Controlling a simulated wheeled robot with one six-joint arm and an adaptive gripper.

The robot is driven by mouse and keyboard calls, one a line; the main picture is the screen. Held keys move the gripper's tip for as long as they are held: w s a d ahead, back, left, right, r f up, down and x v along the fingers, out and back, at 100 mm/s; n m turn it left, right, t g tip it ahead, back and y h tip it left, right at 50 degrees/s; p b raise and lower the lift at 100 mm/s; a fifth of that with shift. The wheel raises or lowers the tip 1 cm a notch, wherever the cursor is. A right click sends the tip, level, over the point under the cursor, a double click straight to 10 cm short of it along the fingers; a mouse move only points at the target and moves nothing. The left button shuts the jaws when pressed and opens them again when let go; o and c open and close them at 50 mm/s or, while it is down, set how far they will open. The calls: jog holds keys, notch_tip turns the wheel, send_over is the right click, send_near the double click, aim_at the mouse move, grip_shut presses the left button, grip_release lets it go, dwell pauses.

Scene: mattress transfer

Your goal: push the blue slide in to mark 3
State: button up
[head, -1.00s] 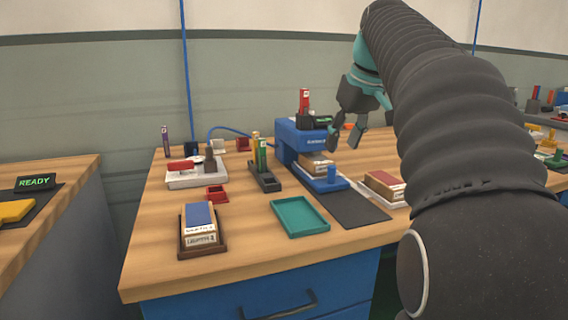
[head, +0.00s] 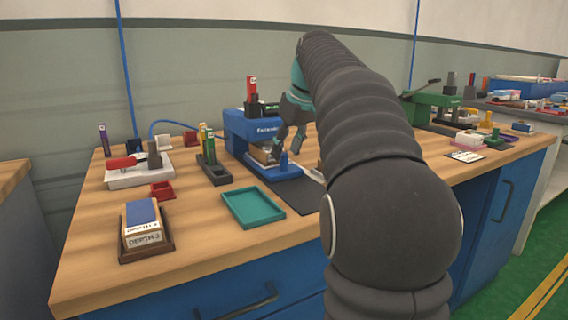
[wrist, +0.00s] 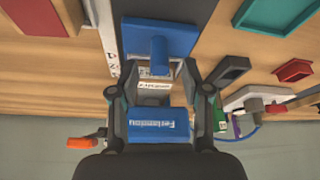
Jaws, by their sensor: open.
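The blue press-like machine (head: 250,130) stands at the back middle of the bench. Its blue slide (head: 274,173) sticks out at the front, with an upright blue peg (head: 284,161). In the wrist view the slide (wrist: 165,36) and its peg (wrist: 158,55) lie ahead of my gripper. A pale labelled block (wrist: 154,87) sits between the peg and the machine body. My gripper (head: 289,144) is open, just above and behind the peg; in the wrist view its fingers (wrist: 158,92) are spread, with nothing gripped. I cannot read any depth marks beside the slide.
A wooden holder (head: 140,253) at the front left bears a block and a card reading "DEPTH 3". An empty teal tray (head: 252,207) lies in front of the machine. A black holder with upright sticks (head: 213,170) stands left of it. A green machine (head: 432,108) stands farther right.

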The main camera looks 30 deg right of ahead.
aim_at(285, 154)
jog(key=shift+x, duration=1.65)
grip_shut()
